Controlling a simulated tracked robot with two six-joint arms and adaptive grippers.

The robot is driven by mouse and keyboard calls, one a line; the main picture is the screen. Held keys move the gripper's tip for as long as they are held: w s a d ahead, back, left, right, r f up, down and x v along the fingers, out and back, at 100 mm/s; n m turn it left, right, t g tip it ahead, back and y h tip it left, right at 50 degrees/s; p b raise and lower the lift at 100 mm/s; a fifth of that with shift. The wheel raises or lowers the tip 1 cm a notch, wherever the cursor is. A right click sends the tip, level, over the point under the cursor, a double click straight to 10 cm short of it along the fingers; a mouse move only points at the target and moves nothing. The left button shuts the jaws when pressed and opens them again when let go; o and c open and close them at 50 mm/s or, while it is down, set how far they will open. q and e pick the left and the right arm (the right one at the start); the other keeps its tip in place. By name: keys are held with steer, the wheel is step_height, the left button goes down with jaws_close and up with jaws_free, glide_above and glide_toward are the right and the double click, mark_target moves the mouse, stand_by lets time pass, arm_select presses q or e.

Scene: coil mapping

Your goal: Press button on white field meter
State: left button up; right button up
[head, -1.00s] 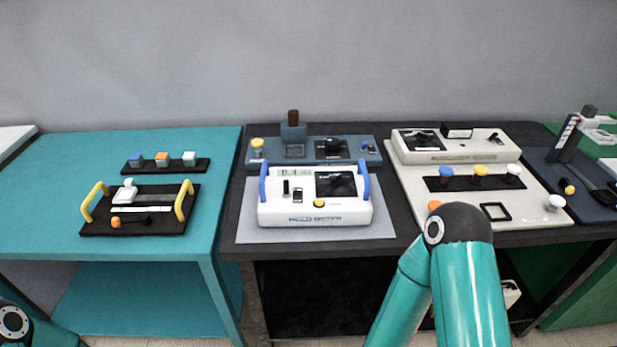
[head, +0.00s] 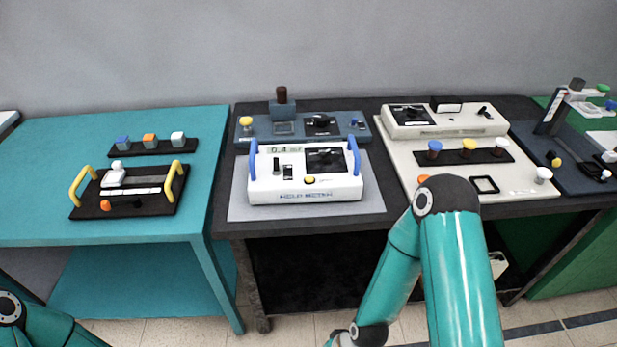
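The white field meter (head: 267,188) sits on a grey mat (head: 240,206) on the dark table, in the middle of the head view. It has blue handles on both sides, a small display reading about 0.4, a black screen and a yellow button (head: 309,180) on its top near the front. Nothing touches the button. My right arm is bent in front of the table, to the right of the meter, and its gripper is out of view or hidden. My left arm shows only at the lower left corner, and its gripper is not in view.
A blue-grey device with a lever (head: 282,97) stands behind the meter. A cream panel with several knobs (head: 410,163) lies to the right. A teal table (head: 60,150) on the left bears a black tray with yellow handles (head: 135,207). Space above the meter is free.

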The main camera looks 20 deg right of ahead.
stand_by(0.3)
jaws_close()
stand_by(1.2)
